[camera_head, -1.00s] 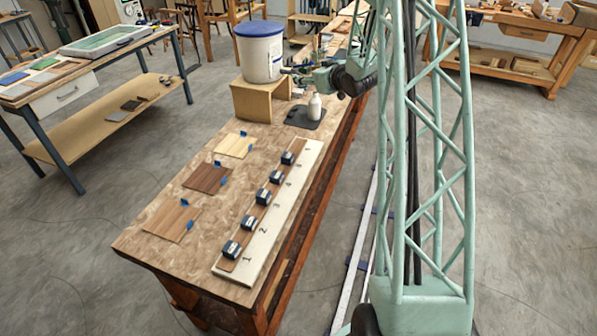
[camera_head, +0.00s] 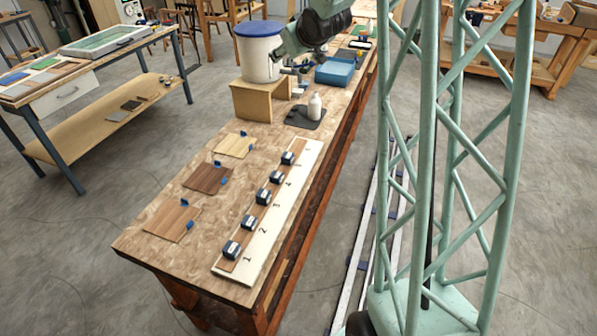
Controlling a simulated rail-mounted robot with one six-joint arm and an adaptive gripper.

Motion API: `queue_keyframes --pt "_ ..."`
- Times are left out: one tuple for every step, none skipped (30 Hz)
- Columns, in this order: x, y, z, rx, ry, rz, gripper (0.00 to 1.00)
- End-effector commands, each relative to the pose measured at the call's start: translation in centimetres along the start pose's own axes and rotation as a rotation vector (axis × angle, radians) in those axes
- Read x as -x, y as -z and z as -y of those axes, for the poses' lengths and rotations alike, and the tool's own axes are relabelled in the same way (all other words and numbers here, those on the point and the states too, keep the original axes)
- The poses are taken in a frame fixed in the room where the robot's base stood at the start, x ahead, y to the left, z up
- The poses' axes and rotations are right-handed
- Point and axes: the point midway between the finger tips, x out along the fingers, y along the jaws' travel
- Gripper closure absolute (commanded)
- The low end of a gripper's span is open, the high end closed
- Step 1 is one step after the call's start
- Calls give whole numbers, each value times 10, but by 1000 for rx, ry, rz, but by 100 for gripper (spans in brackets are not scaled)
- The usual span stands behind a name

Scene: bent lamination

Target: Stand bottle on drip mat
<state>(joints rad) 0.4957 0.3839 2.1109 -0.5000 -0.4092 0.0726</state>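A small white bottle (camera_head: 315,107) stands upright on the dark drip mat (camera_head: 294,119), towards the mat's right side. The mat lies flat on the workbench, just right of a wooden box stand. My gripper (camera_head: 298,69) is small and dark in this view, beside the white tub and above and behind the bottle. It is apart from the bottle. Its fingers are too small and cluttered against the tub's tap area to tell whether they are open.
A white tub with a blue lid (camera_head: 261,58) stands on the wooden box (camera_head: 256,101). A blue bin (camera_head: 335,71) sits behind the bottle. Veneer sheets (camera_head: 172,219) and a long numbered board (camera_head: 283,207) with dark blocks fill the near bench.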

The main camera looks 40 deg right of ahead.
Motion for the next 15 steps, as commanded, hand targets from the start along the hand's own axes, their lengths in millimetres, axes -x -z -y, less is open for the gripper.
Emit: queue_keyframes --pt "10 4 6 1 -1 8 54" --pt "16 6 9 0 -2 14 54" --pt "24 7 12 0 -4 25 54" --pt "29 8 15 0 -4 31 54" --pt "35 9 18 0 -5 38 54" --pt "43 10 23 -1 -6 47 54" --pt "49 11 25 -2 -7 54 54" --pt "55 12 28 -3 -7 61 54" --pt "62 12 32 -3 -8 71 54" --pt "69 13 36 -3 -8 78 54" --pt "74 13 39 -4 -8 85 54" --pt "83 14 43 -6 -9 94 54" --pt "89 14 45 -6 -9 101 54" --pt "95 14 48 -7 -9 108 54" --pt "103 14 53 -7 -8 117 54"
